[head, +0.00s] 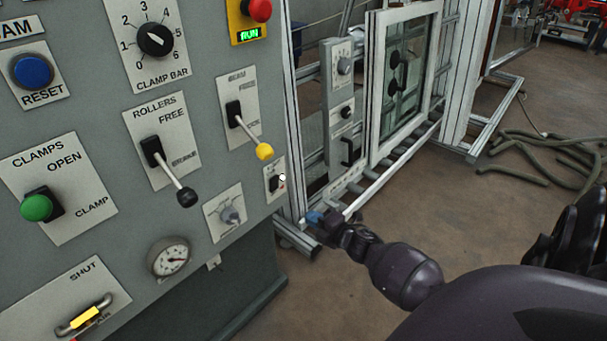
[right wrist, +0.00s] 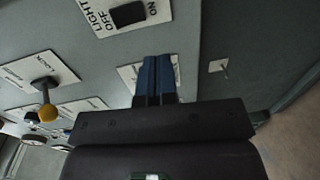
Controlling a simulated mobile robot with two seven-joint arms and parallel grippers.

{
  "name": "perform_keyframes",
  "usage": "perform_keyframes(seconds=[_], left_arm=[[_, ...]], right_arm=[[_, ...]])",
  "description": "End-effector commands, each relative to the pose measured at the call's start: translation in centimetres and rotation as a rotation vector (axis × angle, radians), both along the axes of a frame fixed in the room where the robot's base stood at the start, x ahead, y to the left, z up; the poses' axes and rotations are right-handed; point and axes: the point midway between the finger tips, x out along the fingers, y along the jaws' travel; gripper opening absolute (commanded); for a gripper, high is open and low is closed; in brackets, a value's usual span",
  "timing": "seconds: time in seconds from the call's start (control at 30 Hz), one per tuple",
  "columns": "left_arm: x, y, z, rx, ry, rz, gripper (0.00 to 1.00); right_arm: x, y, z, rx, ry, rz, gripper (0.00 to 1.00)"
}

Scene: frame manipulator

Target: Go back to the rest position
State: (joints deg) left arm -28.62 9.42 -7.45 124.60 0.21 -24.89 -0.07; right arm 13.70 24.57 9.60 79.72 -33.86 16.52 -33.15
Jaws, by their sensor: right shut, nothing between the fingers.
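My right gripper (head: 314,217) is at the end of my dark arm, which comes in from the lower right in the head view. Its blue fingers stand just right of the grey control panel's edge (head: 222,65). In the right wrist view the two blue fingers (right wrist: 158,75) are together, with nothing between them. They point at the panel face, over a white plate that they partly hide. A black light switch (right wrist: 128,14) marked OFF and ON lies beyond the fingertips. My left gripper is not in view.
The panel carries a yellow-knobbed lever (head: 264,151), a black-knobbed lever (head: 187,197), a green knob (head: 37,207) and a gauge (head: 169,258). A metal frame with a glazed window (head: 404,75) stands behind. Grey hoses (head: 545,150) lie on the brown floor at right.

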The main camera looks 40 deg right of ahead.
Motion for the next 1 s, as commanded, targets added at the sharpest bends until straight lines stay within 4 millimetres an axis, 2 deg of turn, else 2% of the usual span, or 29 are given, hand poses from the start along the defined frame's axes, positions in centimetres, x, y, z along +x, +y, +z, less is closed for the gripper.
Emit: perform_keyframes(seconds=[0.2,0.8,1.0], left_arm=[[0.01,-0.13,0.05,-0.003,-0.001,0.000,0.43],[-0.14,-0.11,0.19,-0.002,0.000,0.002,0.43],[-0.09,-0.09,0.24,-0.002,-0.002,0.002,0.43]], right_arm=[[-1.01,-0.08,-0.11,0.001,-0.001,0.000,0.00],[-1.02,-0.09,-0.15,0.003,0.000,0.000,0.00],[-0.88,-0.96,-0.31,0.118,0.034,-0.075,0.00]])
